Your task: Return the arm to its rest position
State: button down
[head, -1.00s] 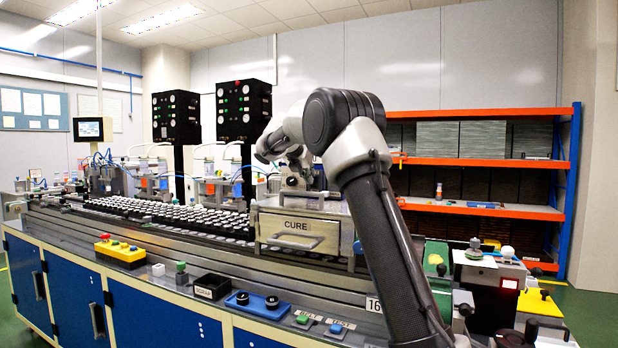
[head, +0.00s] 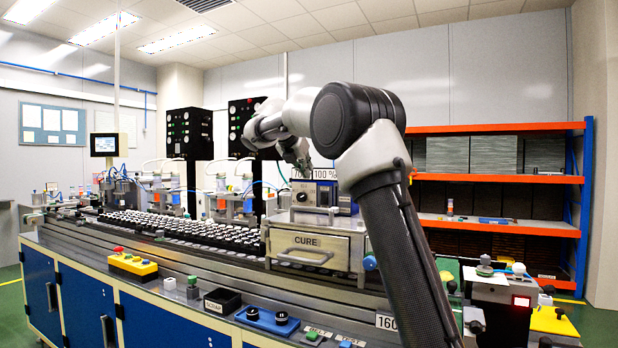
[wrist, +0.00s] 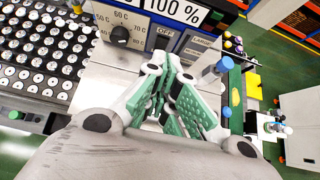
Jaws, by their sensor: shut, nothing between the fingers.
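My arm (head: 398,230) rises from the bottom of the head view, bends at a dark elbow joint and reaches left. My gripper (head: 303,165) hangs at its end, above the CURE box (head: 340,250). In the wrist view, the gripper's green-padded fingers (wrist: 172,98) are closed together with nothing between them. They appear above the box's pale top, in front of its control panel. The panel's dial (wrist: 120,36) and "100 %" display (wrist: 175,10) show there. Contact between fingers and box is not visible.
A long conveyor with rows of small black-and-white parts (head: 185,225) runs left of the box. A yellow button box (head: 133,265), a black scrap tray (head: 222,300) and a blue holder (head: 267,320) line the front edge. An orange-and-blue shelf (head: 500,200) stands behind on the right.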

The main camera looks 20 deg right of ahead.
dwell(0.5)
jog(key=s+f+m+y, duration=0.2)
jog(key=s+m, duration=0.5)
jog(key=s, duration=0.6)
jog(key=s+a+f+m+y, duration=0.2)
jog(key=s+f+m, duration=0.4)
jog(key=s, duration=0.5)
jog(key=s+a+f+m+g+y, duration=0.1)
jog(key=s+f+m, duration=0.5)
jog(key=s, duration=0.6)
jog(key=s+a+f+m+g+y, duration=0.1)
jog(key=s+a+f+m+y, duration=0.2)
jog(key=s+f+m, duration=0.3)
jog(key=s+f, duration=0.3)
jog(key=s, duration=0.3)
jog(key=shift+a+f+m, duration=0.15)
jog(key=shift+f+m, duration=0.15)
jog(key=shift+f, duration=0.05)
